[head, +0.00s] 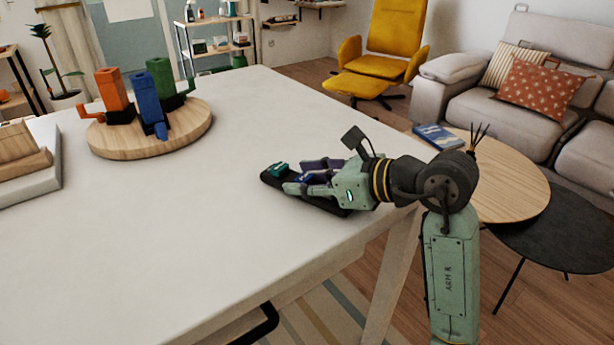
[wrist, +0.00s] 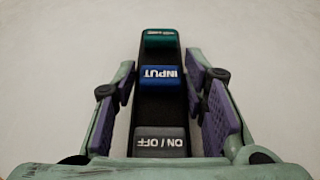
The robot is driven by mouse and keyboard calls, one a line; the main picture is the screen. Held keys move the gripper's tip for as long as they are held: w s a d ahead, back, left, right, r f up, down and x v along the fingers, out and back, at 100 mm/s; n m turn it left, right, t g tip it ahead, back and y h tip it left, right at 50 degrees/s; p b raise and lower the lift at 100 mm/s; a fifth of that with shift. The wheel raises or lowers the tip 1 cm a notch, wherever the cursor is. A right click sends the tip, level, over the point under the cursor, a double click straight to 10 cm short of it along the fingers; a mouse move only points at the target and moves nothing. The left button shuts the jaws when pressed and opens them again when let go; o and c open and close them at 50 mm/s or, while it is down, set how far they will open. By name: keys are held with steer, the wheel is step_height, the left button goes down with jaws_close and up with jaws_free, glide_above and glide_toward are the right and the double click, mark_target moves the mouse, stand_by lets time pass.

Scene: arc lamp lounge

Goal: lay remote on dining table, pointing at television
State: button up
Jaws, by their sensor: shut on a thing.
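The remote (wrist: 162,105) is a black bar with a green button at its far end, a blue INPUT button in the middle and a grey ON / OFF button nearest my wrist. My gripper (head: 300,180) is shut on it, with a purple-padded finger on each side in the wrist view (wrist: 166,95). The remote also shows in the head view (head: 272,178), at or just above the white dining table (head: 200,240), near its right edge. I cannot tell if it touches the tabletop. No television is recognisable in either view.
A round wooden board (head: 150,145) with orange, blue and green block figures stands at the table's back left. A tray with wooden pieces (head: 35,180) is at the left edge. The middle of the table is clear. A round coffee table (head: 510,190) stands beyond my arm.

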steer(key=shift+f+b, duration=0.2)
steer(key=shift+b, duration=0.15)
steer(key=o, duration=1.3)
steer(key=shift+c, duration=0.2)
steer(key=shift+d+r+p, duration=0.1)
steer(key=shift+r+p, duration=0.25)
steer(key=shift+p, duration=0.05)
steer(key=b+v, duration=0.3)
steer(key=v, duration=0.8)
steer(key=shift+s+d, duration=0.25)
steer(key=shift+s, duration=0.05)
